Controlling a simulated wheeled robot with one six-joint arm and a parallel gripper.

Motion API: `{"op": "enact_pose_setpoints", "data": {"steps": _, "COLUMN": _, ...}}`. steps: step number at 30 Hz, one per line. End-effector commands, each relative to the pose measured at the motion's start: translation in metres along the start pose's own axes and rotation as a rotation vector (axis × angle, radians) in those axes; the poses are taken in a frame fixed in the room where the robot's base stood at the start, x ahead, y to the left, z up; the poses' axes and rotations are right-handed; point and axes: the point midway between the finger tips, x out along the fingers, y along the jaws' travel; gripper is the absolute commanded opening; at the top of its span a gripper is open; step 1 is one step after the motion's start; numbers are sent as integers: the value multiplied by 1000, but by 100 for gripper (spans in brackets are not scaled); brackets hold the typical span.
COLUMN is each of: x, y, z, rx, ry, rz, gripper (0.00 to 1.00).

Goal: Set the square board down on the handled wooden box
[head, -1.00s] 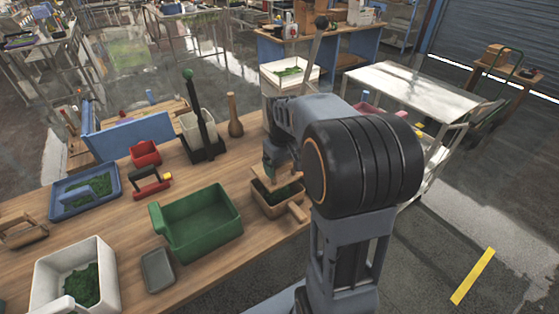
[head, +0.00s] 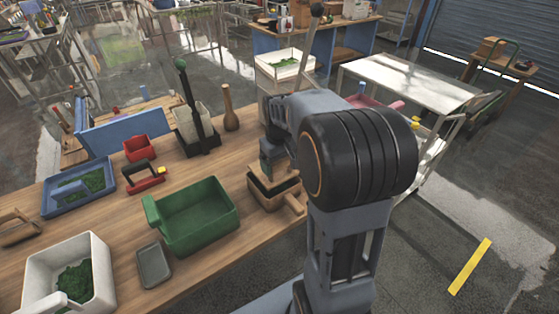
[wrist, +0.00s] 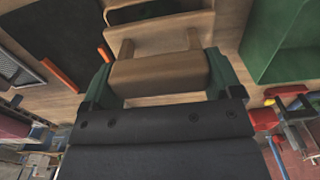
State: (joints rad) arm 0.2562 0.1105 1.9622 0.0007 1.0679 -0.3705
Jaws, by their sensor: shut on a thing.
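My gripper (head: 272,160) is low over the near right part of the bench. In the wrist view its green fingers (wrist: 160,78) are shut on the square board by its rounded wooden handle (wrist: 158,73). In the head view the board (head: 264,184) shows as a thin wooden edge under the gripper, largely hidden by my arm. The handled wooden box (head: 268,202) is directly below it, its handle pointing to the lower right. I cannot tell whether the board touches the rim. A dark opening shows beyond the board in the wrist view.
A green bin (head: 195,215) stands close left of the box. A grey tray (head: 153,264), a white bin (head: 100,262) and a blue tray (head: 60,195) are farther left. A black stand with a green knob (head: 190,110) and a wooden pestle-shaped piece (head: 229,108) stand behind.

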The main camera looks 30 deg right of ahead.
Motion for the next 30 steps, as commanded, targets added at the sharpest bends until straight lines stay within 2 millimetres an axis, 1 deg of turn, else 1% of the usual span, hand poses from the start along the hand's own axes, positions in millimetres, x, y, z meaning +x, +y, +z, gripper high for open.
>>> {"op": "enact_pose_setpoints", "data": {"steps": 1, "x": 6, "y": 0, "z": 0, "rx": 0, "ry": 0, "rz": 0, "gripper": 60}}
{"op": "enact_pose_setpoints", "data": {"steps": 3, "x": 10, "y": 0, "z": 0, "rx": 0, "ry": 0, "rz": 0, "gripper": 60}}
{"op": "enact_pose_setpoints", "data": {"steps": 24, "x": 54, "y": 0, "z": 0, "rx": 0, "ry": 0, "rz": 0, "gripper": 60}}
{"op": "enact_pose_setpoints", "data": {"steps": 30, "x": 64, "y": 0, "z": 0, "rx": 0, "ry": 0, "rz": 0, "gripper": 60}}
